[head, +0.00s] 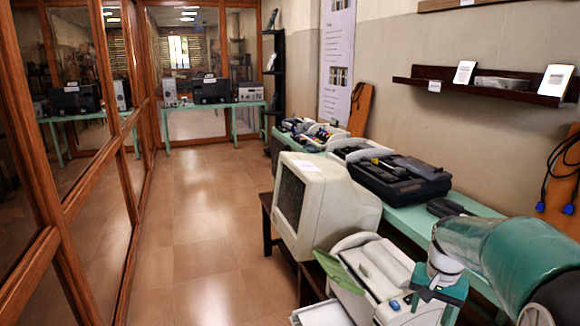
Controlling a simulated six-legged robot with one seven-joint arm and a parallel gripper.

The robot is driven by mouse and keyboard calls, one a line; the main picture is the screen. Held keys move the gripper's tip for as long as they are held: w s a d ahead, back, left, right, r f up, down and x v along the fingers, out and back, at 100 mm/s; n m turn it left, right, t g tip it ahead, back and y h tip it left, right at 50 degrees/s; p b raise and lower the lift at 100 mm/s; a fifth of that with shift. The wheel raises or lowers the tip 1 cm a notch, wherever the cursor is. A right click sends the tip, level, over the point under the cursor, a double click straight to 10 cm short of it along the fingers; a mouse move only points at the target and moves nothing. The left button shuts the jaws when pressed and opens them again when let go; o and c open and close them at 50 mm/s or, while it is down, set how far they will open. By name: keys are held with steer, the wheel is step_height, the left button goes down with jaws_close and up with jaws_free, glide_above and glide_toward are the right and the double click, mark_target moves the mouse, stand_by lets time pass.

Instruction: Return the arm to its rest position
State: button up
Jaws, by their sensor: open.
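My gripper (432,306) is low at the right, below a white wrist joint and a teal hand part. Its jaws are open and I see nothing held between them. It appears in front of a pale printer-like machine (375,266), and I cannot tell how far apart they are. The rest of the arm is out of the picture.
An old monitor (322,203) stands left of the gripper. A green table (405,219) along the right wall carries a black device (395,176) and other machines. A wall shelf (505,90) hangs above. The tiled floor (205,215) is clear beside a glass partition (70,130).

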steer(key=s+a+r+n+t, duration=0.2)
steer(key=s+a+r+n, duration=0.1)
steer(key=s+a, duration=0.5)
steer(key=s+a+r+n+t, duration=0.3)
steer(key=s+a+r, duration=0.2)
steer(key=s+a, duration=0.3)
steer(key=shift+s+a+r+n, duration=0.3)
steer(key=shift+s+a+n, duration=0.1)
steer(key=shift+s, duration=1.3)
